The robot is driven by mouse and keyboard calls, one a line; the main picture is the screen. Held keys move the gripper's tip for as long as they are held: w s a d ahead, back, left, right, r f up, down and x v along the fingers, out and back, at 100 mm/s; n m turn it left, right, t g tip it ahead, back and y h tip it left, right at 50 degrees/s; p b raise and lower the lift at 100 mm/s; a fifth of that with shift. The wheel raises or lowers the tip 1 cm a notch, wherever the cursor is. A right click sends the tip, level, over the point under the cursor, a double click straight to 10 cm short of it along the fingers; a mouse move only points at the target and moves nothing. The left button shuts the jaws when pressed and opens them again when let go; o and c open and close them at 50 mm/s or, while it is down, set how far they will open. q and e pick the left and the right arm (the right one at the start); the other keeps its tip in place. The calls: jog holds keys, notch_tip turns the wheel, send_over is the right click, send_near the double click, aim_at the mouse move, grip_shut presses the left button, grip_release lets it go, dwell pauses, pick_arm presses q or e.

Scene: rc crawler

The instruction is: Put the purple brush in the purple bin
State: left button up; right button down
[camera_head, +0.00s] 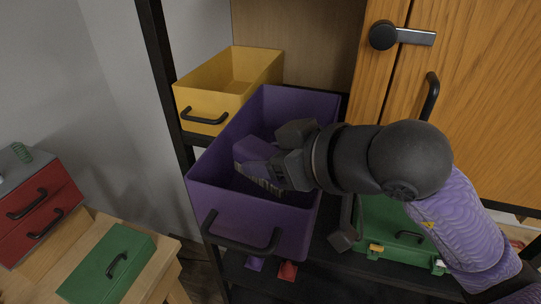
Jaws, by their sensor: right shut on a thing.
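The purple bin (230,205) is an open box with a black front handle, pulled out from a dark shelf in the middle of the view. My right gripper (280,163) reaches in from the right, over the bin's opening. It is shut on the purple brush (256,149), whose pale bristles point down and show below its purple body. The brush is within the bin's outline; I cannot tell whether it touches the bin's floor. The gripper hides part of the brush and the bin's right wall. My left gripper is not in view.
A yellow bin (235,75) stands behind the purple one. A wooden cabinet door (470,110) with black handles is at the right. A green case (385,222) sits on the shelf below my right arm. A green box (105,265) and red drawers (40,210) are at the left.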

jog(key=shift+s+f+b, duration=0.1)
jog(key=shift+f+b, duration=0.35)
jog(key=shift+b, duration=0.1)
jog(key=shift+c, duration=2.4)
grip_release()
jog(key=o, duration=0.4)
jog(key=shift+f, duration=0.2)
jog(key=shift+r+p, duration=0.3)
jog(key=shift+p, duration=0.1)
jog(key=shift+r+p, duration=0.45)
jog(key=shift+p, duration=0.25)
jog(key=b+v, duration=0.4)
jog(key=v, duration=0.8)
jog(key=shift+r, duration=0.15)
